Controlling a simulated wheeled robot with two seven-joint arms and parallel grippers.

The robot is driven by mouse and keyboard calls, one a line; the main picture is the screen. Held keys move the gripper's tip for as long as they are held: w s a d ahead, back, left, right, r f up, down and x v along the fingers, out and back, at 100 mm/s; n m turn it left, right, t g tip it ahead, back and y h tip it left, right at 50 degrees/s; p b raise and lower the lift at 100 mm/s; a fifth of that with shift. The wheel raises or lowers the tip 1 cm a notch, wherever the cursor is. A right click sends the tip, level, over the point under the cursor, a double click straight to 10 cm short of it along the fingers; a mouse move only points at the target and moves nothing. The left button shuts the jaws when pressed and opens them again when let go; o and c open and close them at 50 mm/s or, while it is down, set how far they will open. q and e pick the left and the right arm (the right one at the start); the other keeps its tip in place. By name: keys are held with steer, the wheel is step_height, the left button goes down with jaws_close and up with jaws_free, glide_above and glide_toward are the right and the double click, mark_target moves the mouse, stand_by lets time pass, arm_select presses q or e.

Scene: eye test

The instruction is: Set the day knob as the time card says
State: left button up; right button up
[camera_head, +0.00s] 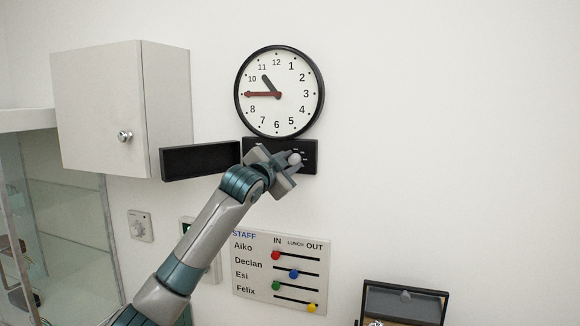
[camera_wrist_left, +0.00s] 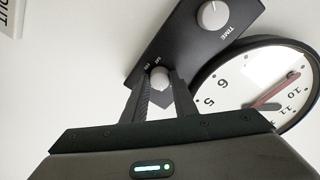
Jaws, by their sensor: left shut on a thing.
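A round wall clock (camera_head: 278,92) has a dark hour hand just short of 11 and a reddish hand at 9. A black control panel (camera_head: 309,150) sits right under it. My left gripper (camera_head: 276,163) is at the panel; in the left wrist view its fingers are shut on a small pale knob (camera_wrist_left: 160,77). Tiny labels beside this knob are too small to read surely. A larger white knob marked TIME (camera_wrist_left: 212,15) is apart from the fingers; it also shows in the head view (camera_head: 294,158). I cannot make out a time card. My right gripper is not in view.
A black cover (camera_head: 200,161) stands open left of the panel. A white cabinet (camera_head: 100,108) hangs further left, above a wall dial (camera_head: 140,226). A staff board (camera_head: 247,285) with coloured sliders is below. A dark-framed box (camera_head: 402,302) is at lower right. The right wall is bare.

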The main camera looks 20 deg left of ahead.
arm_select(q)
steer(key=n+b, duration=0.1)
steer(key=n, duration=0.2)
steer(key=shift+d+f+b, duration=0.1)
steer(key=shift+f+b, duration=0.1)
steer(key=shift+b, duration=0.2)
steer(key=shift+n+t+b, duration=0.3)
steer(key=shift+n+b, duration=0.45)
steer(key=shift+n, duration=1.25)
steer(key=shift+r, duration=0.1)
steer(key=o, duration=1)
steer(key=shift+o, duration=0.2)
steer(key=shift+s, duration=0.15)
